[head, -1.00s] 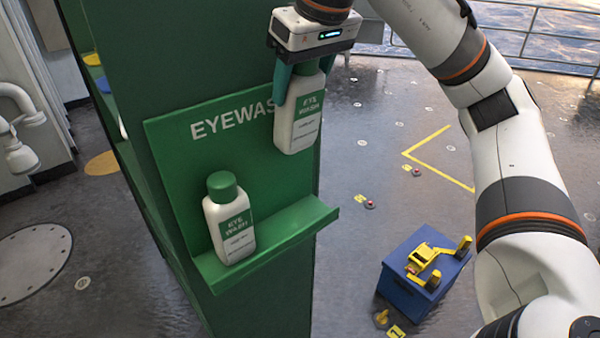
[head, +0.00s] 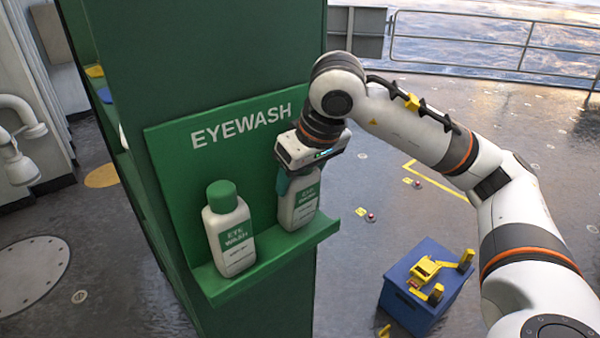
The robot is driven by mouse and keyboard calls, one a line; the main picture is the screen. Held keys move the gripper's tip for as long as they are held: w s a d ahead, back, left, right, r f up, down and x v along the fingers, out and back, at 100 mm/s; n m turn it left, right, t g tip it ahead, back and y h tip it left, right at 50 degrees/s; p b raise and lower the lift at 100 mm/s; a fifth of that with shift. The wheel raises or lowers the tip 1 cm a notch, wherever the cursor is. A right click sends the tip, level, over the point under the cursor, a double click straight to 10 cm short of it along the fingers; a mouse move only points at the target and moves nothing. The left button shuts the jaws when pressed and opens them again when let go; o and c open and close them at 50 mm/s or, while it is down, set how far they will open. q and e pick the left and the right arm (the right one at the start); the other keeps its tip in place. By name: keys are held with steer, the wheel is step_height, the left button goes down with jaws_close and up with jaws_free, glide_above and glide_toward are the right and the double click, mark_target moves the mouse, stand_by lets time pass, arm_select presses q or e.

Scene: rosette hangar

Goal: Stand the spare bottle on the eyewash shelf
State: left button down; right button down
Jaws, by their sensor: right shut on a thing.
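The green eyewash shelf (head: 222,290) with its lettered back panel is fixed to a dark green cabinet. One white bottle with a green cap (head: 232,240) stands upright on its left part. The spare bottle (head: 299,208), also white with a green label, is at the shelf's right part, upright, its base at or very near the shelf surface; I cannot tell whether it touches. My right gripper (head: 298,182) is shut on the spare bottle near its top, pointing down and hiding its cap. The two bottles are apart. My left gripper is not in view.
A blue box (head: 425,290) with a yellow tool (head: 432,275) on it stands on the deck at the right. White pipes (head: 20,135) are at the far left. The shelf has a raised front lip. Open deck and a railing (head: 480,40) lie behind my arm.

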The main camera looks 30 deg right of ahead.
steer(key=c, duration=0.7)
jaws_free()
steer(key=shift+w, duration=0.1)
steer(key=shift+c, duration=0.2)
steer(key=shift+o, duration=1.4)
steer(key=shift+w, duration=0.15)
steer(key=shift+o, duration=0.3)
steer(key=shift+w+a+f, duration=0.1)
steer(key=shift+w+f, duration=0.05)
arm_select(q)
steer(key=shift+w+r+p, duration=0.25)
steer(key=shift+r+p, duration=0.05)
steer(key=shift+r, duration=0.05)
arm_select(e)
steer(key=v, duration=1.2)
steer(key=shift+s, duration=0.25)
